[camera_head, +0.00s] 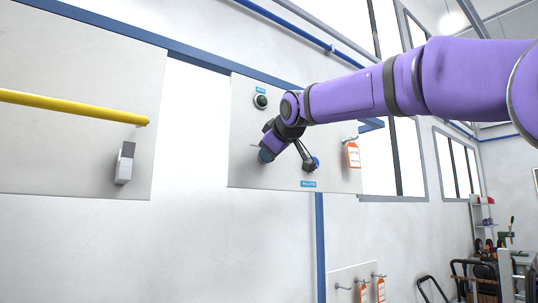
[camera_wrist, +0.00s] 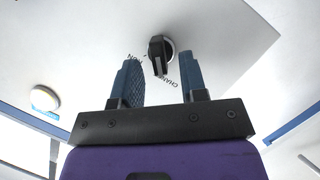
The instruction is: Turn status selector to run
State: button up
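The status selector is a black rotary knob (camera_wrist: 157,48) on a pale panel, seen at the top middle of the wrist view. Its pale pointer line faces down in that picture, between lettering that reads like RUN at left and CHANGE at right. I cannot tell exactly which mark it lines up with. My gripper (camera_wrist: 162,82) is open, its two blue fingers apart, one on each side of the knob's lower end. I cannot tell whether either finger touches it.
The panel (camera_head: 245,170) also carries a dark green round button (camera_head: 261,101) at upper left and an orange-white tag (camera_head: 353,155) at right. A yellow rail (camera_head: 75,106) runs along the left panel. A cluttered cart (camera_head: 500,265) stands far right.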

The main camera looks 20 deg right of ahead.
jog(key=shift+x, duration=1)
grip_shut()
